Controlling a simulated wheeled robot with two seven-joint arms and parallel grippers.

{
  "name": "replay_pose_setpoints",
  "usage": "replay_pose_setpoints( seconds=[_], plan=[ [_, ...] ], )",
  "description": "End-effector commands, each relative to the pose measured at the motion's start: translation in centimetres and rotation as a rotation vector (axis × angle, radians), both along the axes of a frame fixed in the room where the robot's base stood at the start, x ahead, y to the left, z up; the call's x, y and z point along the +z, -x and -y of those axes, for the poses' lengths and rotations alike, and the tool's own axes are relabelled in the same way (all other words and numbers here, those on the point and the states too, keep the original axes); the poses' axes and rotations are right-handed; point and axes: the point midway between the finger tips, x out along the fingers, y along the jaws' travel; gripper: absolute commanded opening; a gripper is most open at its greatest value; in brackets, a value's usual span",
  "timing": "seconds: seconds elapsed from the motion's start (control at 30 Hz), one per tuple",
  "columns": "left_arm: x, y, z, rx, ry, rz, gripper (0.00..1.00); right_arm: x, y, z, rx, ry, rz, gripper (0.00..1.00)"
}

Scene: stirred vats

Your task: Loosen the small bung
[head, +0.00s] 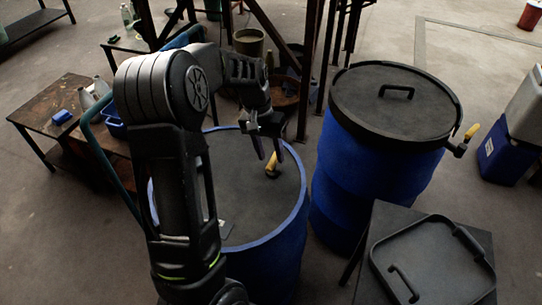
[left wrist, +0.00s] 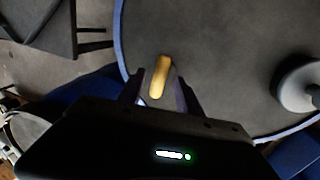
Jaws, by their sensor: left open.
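The small bung (head: 271,165), seemingly the short yellow piece, stands on the dark top of the near blue vat (head: 262,254), towards its far right side. It also shows in the left wrist view (left wrist: 160,77), in line with the gap between the fingers. My left gripper (head: 270,155) is open just above and around the line of the bung, with a finger to each side. I cannot tell whether a finger touches it. The bung's lower end is hard to make out. My right gripper is out of view.
A second blue vat with a black handled lid (head: 395,103) stands to the right, a yellow-handled tap on its side. A black tray (head: 430,262) is at front right. A rusty table (head: 62,108) stands left. A grey rounded thing (left wrist: 298,85) sits on the vat top.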

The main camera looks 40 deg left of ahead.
Motion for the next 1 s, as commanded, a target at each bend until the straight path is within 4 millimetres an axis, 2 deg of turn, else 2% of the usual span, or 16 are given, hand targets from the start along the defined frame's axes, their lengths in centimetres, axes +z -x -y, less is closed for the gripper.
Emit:
replay_pose_setpoints(
  seconds=[0.2, 0.4, 1.0],
  plan=[
    [3.6, 0.2, -0.8, 0.001, -0.003, 0.004, 0.41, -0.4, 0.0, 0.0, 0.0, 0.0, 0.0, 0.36],
    [5.8, 0.4, -1.1, 0.001, -0.001, 0.0, 0.41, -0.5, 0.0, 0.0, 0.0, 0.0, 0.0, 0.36],
    [6.1, 0.4, -1.2, 0.001, -0.001, -0.001, 0.41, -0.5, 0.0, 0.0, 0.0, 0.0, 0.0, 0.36]
  ],
)
